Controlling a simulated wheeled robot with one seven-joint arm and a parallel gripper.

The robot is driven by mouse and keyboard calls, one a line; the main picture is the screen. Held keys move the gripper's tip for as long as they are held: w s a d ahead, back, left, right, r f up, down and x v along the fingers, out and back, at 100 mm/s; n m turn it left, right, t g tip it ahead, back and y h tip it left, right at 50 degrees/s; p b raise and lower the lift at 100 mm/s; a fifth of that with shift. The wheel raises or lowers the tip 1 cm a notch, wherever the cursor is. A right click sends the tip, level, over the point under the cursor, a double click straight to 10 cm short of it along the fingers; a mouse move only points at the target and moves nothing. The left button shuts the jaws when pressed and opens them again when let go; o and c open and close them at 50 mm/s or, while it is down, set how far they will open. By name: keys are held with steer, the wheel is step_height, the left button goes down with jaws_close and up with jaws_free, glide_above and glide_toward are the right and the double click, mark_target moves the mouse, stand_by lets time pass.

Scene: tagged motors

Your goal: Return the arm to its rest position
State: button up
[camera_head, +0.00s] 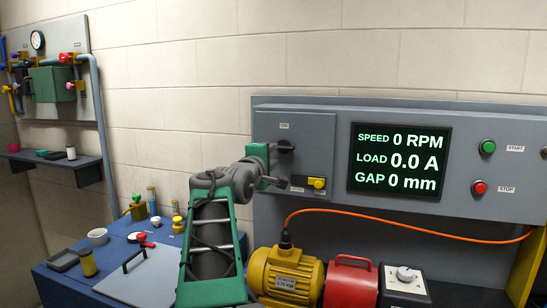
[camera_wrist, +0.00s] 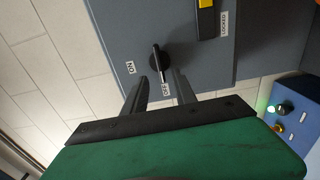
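My arm reaches up from the bottom of the head view.
A display (camera_head: 399,161) reads 0 RPM, 0.0 A and 0 mm. A yellow motor (camera_head: 286,277) with an orange cable and a red guard (camera_head: 351,283) stand below the panel. A blue table (camera_head: 62,286) with small items is at left.

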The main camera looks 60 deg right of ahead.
steer(key=w+a+f+m+y, duration=0.1)
steer(key=a+f+m+y, duration=0.1)
steer(key=f, duration=0.5)
steer(key=a+f+m+y, duration=0.2)
steer(key=f+m+y, duration=0.1)
steer(key=f, duration=0.4)
steer(key=w+a+f+m+y, duration=0.1)
steer(key=a+f+m+y, duration=0.1)
steer(key=f+m, duration=0.2)
steer(key=shift+w+f+m+y, duration=0.15)
steer(key=shift+f+m, duration=0.05)
steer(key=shift+f, duration=0.6)
steer(key=shift+w+f+m+y, duration=0.15)
steer(key=shift+f+m, duration=0.05)
steer(key=shift+f, duration=0.6)
steer(key=s+a+f+m+g+y, duration=0.1)
steer(key=a+f+y, duration=0.3)
steer(key=a+f, duration=0.6)
steer(key=s+a+f+m+y, duration=0.1)
steer(key=a+f+y, duration=0.2)
steer(key=a+f, duration=0.7)
steer(key=a+r+n+y, duration=0.1)
steer(key=a+n, duration=0.4)
steer(key=a, duration=1.1)
steer(key=w+a+r+n+t+y, duration=0.1)
steer(key=a+n, duration=0.4)
steer(key=a, duration=1.1)
step_height(320, 180, up, 2)
steer(key=shift+w+t+y, duration=0.3)
steer(key=shift+y, duration=0.3)
